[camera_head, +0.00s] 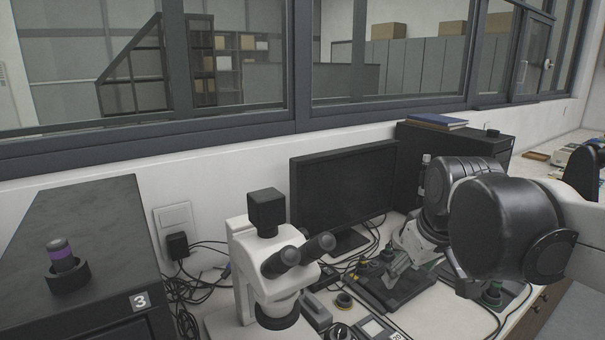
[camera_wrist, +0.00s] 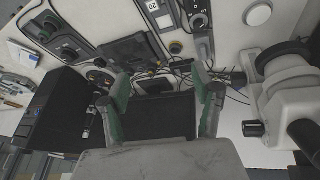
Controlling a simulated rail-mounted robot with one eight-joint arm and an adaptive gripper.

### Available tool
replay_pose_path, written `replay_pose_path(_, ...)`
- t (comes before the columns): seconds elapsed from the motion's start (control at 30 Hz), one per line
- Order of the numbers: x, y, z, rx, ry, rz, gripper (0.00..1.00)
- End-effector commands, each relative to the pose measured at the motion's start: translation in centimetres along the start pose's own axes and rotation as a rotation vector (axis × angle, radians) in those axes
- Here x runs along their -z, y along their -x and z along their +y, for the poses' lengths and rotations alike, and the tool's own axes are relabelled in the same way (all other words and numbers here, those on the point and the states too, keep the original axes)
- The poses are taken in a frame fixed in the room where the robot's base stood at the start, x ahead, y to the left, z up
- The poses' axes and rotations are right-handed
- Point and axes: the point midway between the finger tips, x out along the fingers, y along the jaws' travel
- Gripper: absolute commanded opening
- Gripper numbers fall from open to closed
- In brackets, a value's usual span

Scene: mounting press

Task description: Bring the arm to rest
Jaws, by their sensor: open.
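My gripper (camera_wrist: 163,88) is open in the wrist view, with its two greenish fingers spread apart and nothing between their tips. The dark monitor (camera_wrist: 165,116) shows behind the gap between them. In the head view my arm, with large black joints and white links, reaches in from the right over the bench.
A white microscope (camera_head: 262,265) stands left of the arm, with the monitor (camera_head: 345,195) behind. A black cabinet (camera_head: 85,235) at left bears a purple-banded cylinder (camera_head: 61,252) in a dark holder. Cables and small devices crowd the bench. A window wall runs behind.

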Motion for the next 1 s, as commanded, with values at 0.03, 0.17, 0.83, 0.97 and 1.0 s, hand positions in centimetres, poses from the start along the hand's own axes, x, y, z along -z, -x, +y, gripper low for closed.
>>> replay_pose_path(0.03,-1.5,0.3,-0.6,-0.005,-0.030,0.013,0.62)
replay_pose_path(0.17,-4.6,0.8,-1.8,-0.016,-0.117,0.051,0.62)
replay_pose_path(0.83,-13.2,-0.1,-5.1,-0.030,-0.368,0.165,0.62)
replay_pose_path(0.97,-13.2,-0.1,-5.0,-0.030,-0.367,0.165,0.62)
replay_pose_path(1.0,-13.2,-0.1,-5.0,-0.030,-0.367,0.165,0.62)
